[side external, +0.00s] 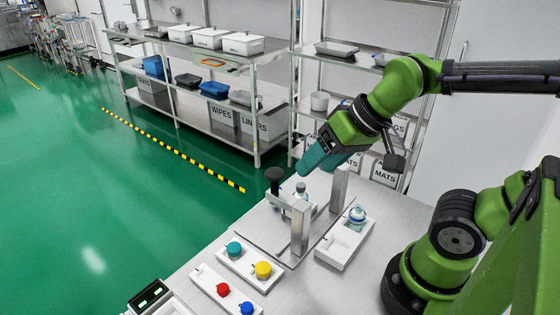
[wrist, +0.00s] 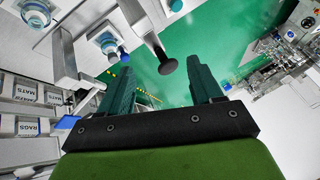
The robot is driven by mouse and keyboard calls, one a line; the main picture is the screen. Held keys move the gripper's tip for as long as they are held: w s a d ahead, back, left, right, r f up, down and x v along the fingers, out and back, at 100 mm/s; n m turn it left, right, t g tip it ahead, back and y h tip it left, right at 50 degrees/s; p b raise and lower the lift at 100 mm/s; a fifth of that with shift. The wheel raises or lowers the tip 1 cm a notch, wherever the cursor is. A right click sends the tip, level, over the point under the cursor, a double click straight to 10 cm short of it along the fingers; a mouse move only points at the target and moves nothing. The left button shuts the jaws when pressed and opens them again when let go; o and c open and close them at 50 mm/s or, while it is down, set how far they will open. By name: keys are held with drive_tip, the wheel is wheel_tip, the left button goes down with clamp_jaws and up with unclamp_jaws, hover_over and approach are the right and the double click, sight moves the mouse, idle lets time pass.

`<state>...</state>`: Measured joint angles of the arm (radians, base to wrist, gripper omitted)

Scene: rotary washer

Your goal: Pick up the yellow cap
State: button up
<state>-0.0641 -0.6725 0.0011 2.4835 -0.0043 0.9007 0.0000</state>
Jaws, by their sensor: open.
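The yellow cap (side external: 263,270) sits in a white tray (side external: 236,262) at the front of the table, beside a teal cap (side external: 234,249). It does not show in the wrist view. My gripper (side external: 302,169) is open and empty, raised above the metal frame, behind and above the yellow cap and well apart from it. In the wrist view both fingers of my gripper (wrist: 158,78) stand wide apart with nothing between them.
A metal frame (side external: 299,232) with a black knob (side external: 274,174) stands near the gripper, with a bottle (side external: 301,190) within it. A bottle (side external: 357,214) stands in a white tray (side external: 335,252) at right. Red (side external: 223,289) and blue (side external: 247,308) caps sit in a front tray.

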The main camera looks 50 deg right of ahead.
drive_tip(key=w+a+f+n+g+h, duration=0.2)
drive_tip(key=w+a+f+n+g, duration=0.3)
drive_tip(key=a, duration=0.6)
drive_tip(key=m+g, duration=0.1)
drive_tip(key=m, duration=0.1)
hover_over(263, 267)
drive_tip(key=f, duration=1.1)
drive_tip(key=shift+w+d+f, duration=0.15)
drive_tip(key=shift+w+f, duration=0.05)
drive_tip(key=shift+f, duration=0.15)
drive_tip(key=f, duration=0.5)
drive_tip(key=shift+s+a+f, duration=0.1)
drive_tip(key=shift+s+a, duration=0.1)
drive_tip(key=shift+s, duration=0.05)
